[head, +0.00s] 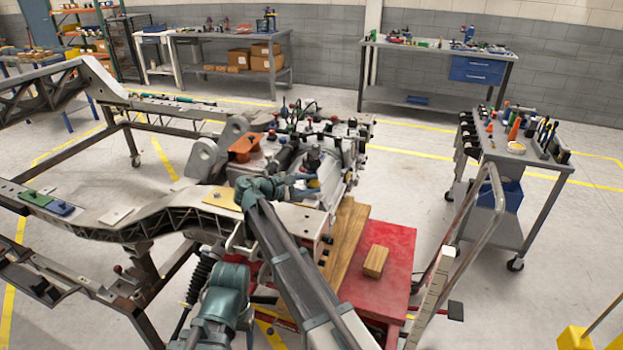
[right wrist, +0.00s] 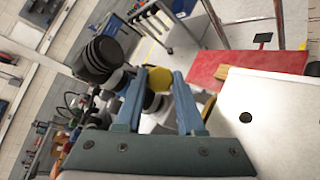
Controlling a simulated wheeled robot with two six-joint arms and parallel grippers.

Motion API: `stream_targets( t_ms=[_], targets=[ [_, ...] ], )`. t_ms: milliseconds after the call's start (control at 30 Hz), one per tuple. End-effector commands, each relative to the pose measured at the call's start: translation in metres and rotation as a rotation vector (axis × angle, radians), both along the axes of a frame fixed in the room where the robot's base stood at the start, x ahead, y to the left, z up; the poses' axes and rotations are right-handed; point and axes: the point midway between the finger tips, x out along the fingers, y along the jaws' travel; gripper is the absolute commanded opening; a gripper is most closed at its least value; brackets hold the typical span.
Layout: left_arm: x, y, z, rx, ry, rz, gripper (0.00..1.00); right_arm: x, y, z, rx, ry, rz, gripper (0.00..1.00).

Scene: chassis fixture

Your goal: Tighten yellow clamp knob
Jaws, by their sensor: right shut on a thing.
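The yellow clamp knob (right wrist: 156,80) is between the two blue fingers of my right gripper (right wrist: 160,76) in the right wrist view. The fingers stand apart, shut on the knob's sides. Most of the knob is hidden there by the fingers. My left gripper is not in view.
The engine assembly (head: 345,150) sits on the chassis frame (head: 120,215). A red cart top (head: 392,250) carries wooden blocks (head: 375,261) to the right of my forearm.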

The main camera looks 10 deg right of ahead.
Motion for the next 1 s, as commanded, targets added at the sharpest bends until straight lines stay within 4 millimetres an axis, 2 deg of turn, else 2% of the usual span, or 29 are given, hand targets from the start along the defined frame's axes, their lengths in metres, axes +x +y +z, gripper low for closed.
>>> stream_targets(
  t_ms=[33, 500, 1000],
  targets=[
    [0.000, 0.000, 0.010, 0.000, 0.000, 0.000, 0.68, 0.003, 0.000, 0.007, 0.026, -0.021, -0.025, 0.00],
    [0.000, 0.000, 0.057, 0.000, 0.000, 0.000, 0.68, 0.004, -0.001, 0.009, 0.323, -0.222, -0.275, 0.00],
    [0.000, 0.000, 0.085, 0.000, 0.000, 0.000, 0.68, 0.003, -0.002, 0.006, 0.530, -0.361, -0.449, 0.00]
  ],
)
